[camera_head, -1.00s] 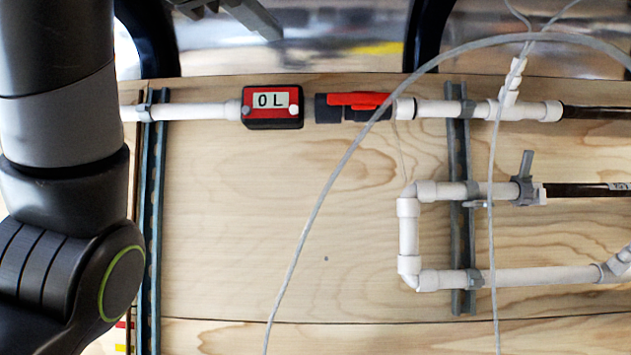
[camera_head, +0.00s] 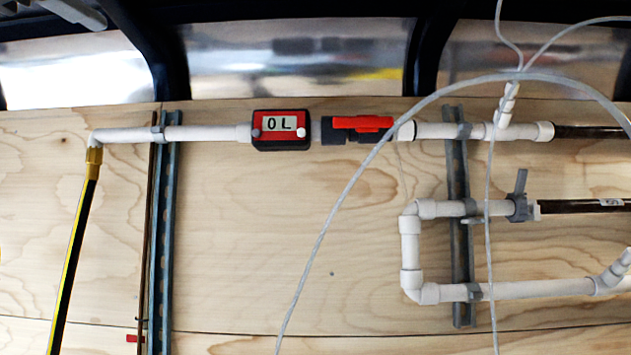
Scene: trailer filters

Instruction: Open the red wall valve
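The red wall valve (camera_head: 362,124) has a red handle lying along the pipe, over a dark grey body. It sits on the upper white pipe, just right of the flow meter (camera_head: 281,130), which is red and black and reads 0 L. A thin pale hose passes close to the right end of the valve. Neither of my grippers shows in the head view, and nothing touches the valve.
A pale hose (camera_head: 335,205) loops in front of the wooden wall. A grey valve (camera_head: 520,197) sits on a lower pipe at right. A black and yellow hose (camera_head: 72,265) hangs at left. Vertical metal rails (camera_head: 162,240) hold the pipes. The wall below the meter is clear.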

